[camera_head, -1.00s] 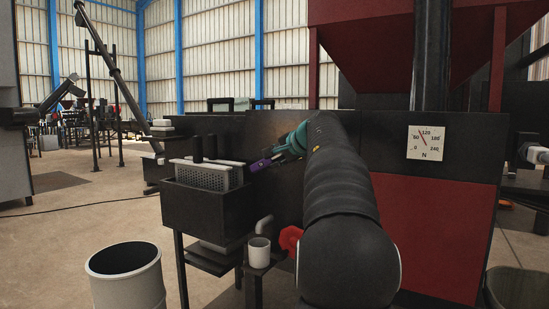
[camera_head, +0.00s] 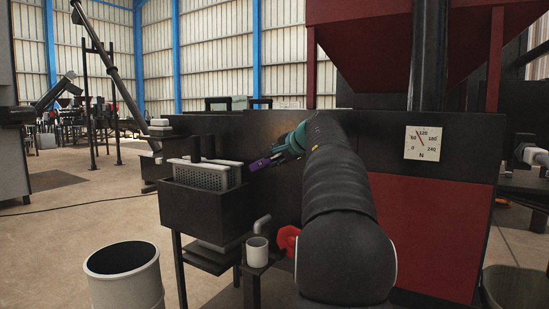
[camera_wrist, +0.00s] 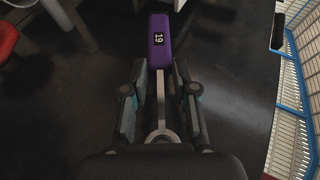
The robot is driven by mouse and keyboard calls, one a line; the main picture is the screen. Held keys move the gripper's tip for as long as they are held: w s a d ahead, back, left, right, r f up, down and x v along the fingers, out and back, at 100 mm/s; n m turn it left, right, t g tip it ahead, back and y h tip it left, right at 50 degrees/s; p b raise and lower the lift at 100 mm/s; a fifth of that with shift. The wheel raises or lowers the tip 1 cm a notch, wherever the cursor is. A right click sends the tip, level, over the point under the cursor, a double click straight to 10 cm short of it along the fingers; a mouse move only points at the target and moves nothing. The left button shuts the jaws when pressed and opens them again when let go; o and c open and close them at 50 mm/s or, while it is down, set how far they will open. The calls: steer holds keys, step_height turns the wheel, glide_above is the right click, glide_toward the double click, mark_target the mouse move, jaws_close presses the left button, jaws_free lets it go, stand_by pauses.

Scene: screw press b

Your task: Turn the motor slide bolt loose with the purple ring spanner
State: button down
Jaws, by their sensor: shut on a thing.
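The purple ring spanner (camera_wrist: 159,28) lies between the two fingers of my gripper (camera_wrist: 160,75) in the wrist view. Its purple handle, marked 19, points away from the wrist, and its metal shank and ring end lie toward the palm. My gripper is shut on the spanner. In the head view my gripper (camera_head: 291,143) shows teal beyond my dark arm, and the purple handle (camera_head: 260,164) sticks out to its left, in front of the dark machine body. I cannot make out the motor slide bolt in either view.
A black bin with a perforated grey box (camera_head: 203,176) stands left of the spanner. A white cup (camera_head: 257,250), a red knob (camera_head: 287,237) and an open drum (camera_head: 124,275) are lower down. The red press panel (camera_head: 430,230) and N dial (camera_head: 422,143) are right.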

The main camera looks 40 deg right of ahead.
steer(key=shift+w+d, duration=0.15)
steer(key=shift+d, duration=0.2)
stand_by(0.7)
steer(key=shift+r+p, duration=0.1)
steer(key=shift+p, duration=0.8)
steer(key=g+p, duration=0.1)
steer(key=p, duration=0.1)
steer(key=g+p, duration=0.1)
steer(key=p, duration=0.1)
steer(key=shift+s+d+f+n+h, duration=0.1)
steer(key=shift+s+f+n+h, duration=0.2)
steer(key=shift+f, duration=0.1)
steer(key=shift+s+d+f+g, duration=0.1)
steer(key=shift+s+f+g, duration=0.1)
steer(key=shift+f+g, duration=0.3)
steer(key=shift+r, duration=0.15)
steer(key=shift+s+a+b, duration=0.25)
steer(key=shift+a+b, duration=0.2)
steer(key=shift+a, duration=0.25)
steer(key=shift+s+a+b, duration=0.25)
steer(key=shift+s+a, duration=0.05)
steer(key=shift+a, duration=0.4)
steer(key=shift+s+a+b, duration=0.25)
steer(key=shift+a+b, duration=0.05)
steer(key=shift+a, duration=0.35)
steer(key=shift+s+a+b, duration=0.25)
steer(key=shift+s+a, duration=0.05)
steer(key=shift+a, duration=0.4)
